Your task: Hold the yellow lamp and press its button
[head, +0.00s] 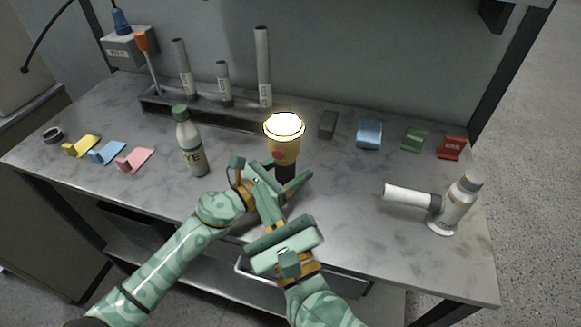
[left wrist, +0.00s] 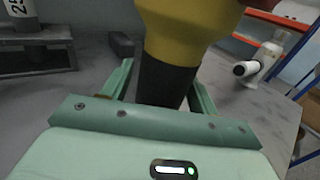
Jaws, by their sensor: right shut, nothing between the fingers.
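The yellow lamp (head: 286,152) is upright near the middle of the table, with a bright lit top and a black handle. Its pink-red button (head: 278,154) faces me on the yellow body. My left gripper (head: 288,184) is at the handle; in the left wrist view the black handle (left wrist: 165,82) sits between its two fingers (left wrist: 163,80), which look shut on it. Whether the lamp's foot touches the table is hidden. My right gripper (head: 258,182) is shut and empty, in front of the lamp, just below and left of the button, overlapping my left gripper in the picture.
A green-capped bottle (head: 190,148) stands left of the lamp. A white bottle-like tool (head: 455,205) stands right. A dark rack (head: 215,114) with grey tubes lies behind. Coloured blocks line both sides.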

